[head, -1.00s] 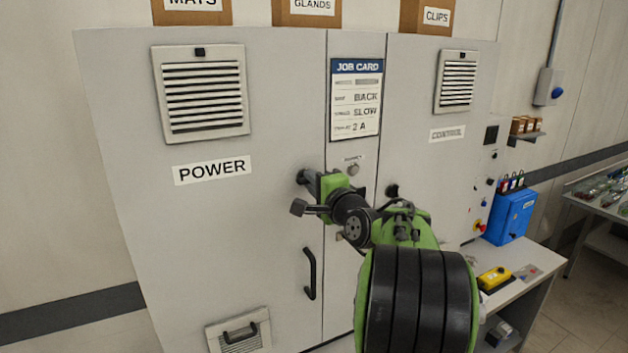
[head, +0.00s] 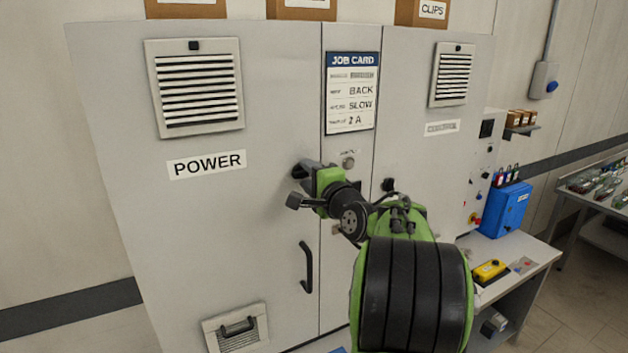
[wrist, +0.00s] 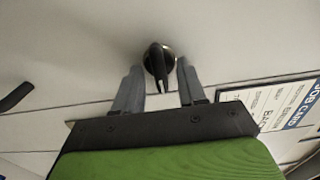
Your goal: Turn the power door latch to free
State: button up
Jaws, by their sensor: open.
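The power door (head: 215,240) is the large grey panel on the left, marked by the POWER label (head: 206,164). Its latch shows in the wrist view as a round black knob (wrist: 158,62) with a raised grip bar. The bar runs roughly up and down in that picture. My gripper (wrist: 158,80) is open, with one finger on each side of the knob; I cannot tell whether either finger touches it. In the head view my gripper (head: 301,171) is at the power door's right edge, and it and the arm hide most of the latch.
A black door handle (head: 307,267) stands out below my gripper. A job card (head: 351,92) hangs on the middle panel. Another black knob (head: 388,184) is on the control side. A bench (head: 520,262) with a yellow box (head: 490,270) stands at the right.

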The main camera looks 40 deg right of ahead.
jog(key=b+v, duration=0.3)
jog(key=v, duration=1.2)
jog(key=shift+s+a, duration=0.2)
jog(key=shift+s, duration=0.15)
jog(key=w+a+f+n+g+y, duration=0.1)
jog(key=a+f+n+g+y, duration=0.1)
jog(key=a+f+n, duration=0.3)
jog(key=w+a+f+n+g+y, duration=0.1)
jog(key=a+f+n+g+y, duration=0.15)
jog(key=a, duration=0.55)
jog(key=w+a+f+n+g+y, duration=0.1)
jog(key=a+f+n, duration=0.25)
jog(key=a, duration=0.25)
jog(key=s+a+f+n+g, duration=0.3)
jog(key=s+f+n, duration=0.1)
jog(key=s, duration=0.3)
jog(key=s+a+f+n+g, duration=0.3)
jog(key=s+a+f+n, duration=0.1)
jog(key=s+n, duration=0.2)
jog(key=shift+s+a+f, duration=0.25)
jog(key=shift+s+f, duration=0.15)
jog(key=shift+h, duration=0.25)
jog(key=shift+c, duration=0.2)
